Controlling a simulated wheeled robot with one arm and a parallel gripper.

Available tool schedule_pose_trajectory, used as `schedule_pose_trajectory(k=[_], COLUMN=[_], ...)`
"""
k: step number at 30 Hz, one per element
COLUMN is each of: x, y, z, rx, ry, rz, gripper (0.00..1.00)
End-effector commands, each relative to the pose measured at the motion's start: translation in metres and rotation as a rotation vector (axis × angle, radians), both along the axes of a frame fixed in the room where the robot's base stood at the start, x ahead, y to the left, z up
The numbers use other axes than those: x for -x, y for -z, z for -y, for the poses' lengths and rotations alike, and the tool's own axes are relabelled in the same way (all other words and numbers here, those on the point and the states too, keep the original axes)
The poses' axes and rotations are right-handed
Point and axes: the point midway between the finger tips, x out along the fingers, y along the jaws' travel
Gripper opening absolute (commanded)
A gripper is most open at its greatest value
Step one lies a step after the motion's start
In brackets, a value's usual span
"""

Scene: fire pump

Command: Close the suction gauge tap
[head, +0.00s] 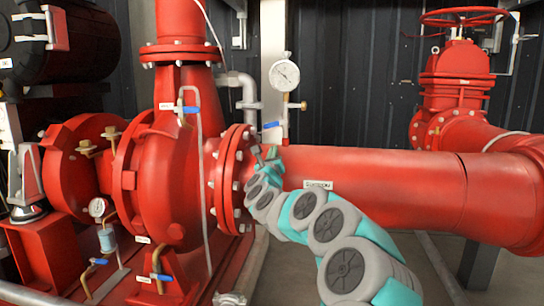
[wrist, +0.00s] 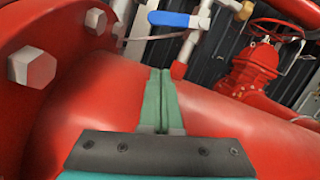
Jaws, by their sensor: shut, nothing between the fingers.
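The suction gauge tap has a blue lever (head: 271,125) on the thin riser below the round white gauge (head: 284,74), above the red suction pipe (head: 400,185). In the wrist view the blue lever (wrist: 174,19) is at the top, pointing left from its valve body, roughly crosswise to the riser. My gripper (head: 262,152) is close to the pipe, beside the bolted flange and a little below the lever. In the wrist view its green fingers (wrist: 160,72) are together, empty, and below the lever in the picture, apart from it.
The bolted flange (head: 228,180) stands immediately left of my gripper. Another blue-handled tap (head: 180,109) is on the pump casing, with more low at left. A red handwheel valve (head: 462,80) stands at right. Dark ribbed wall lies behind.

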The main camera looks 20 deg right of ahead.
Motion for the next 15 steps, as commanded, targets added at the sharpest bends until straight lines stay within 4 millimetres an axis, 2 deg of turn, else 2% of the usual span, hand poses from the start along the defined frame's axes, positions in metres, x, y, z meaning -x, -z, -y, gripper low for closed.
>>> schedule_pose_trajectory(k=[6,9,15], x=[-0.022,-0.025,-0.028], y=[-0.007,-0.024,-0.042], z=[0.014,0.009,0.004], rx=[0.001,0.002,0.002], ry=[0.002,0.0,0.0], rz=[0.001,0.001,0.001], gripper=[0.0,0.0,0.0])
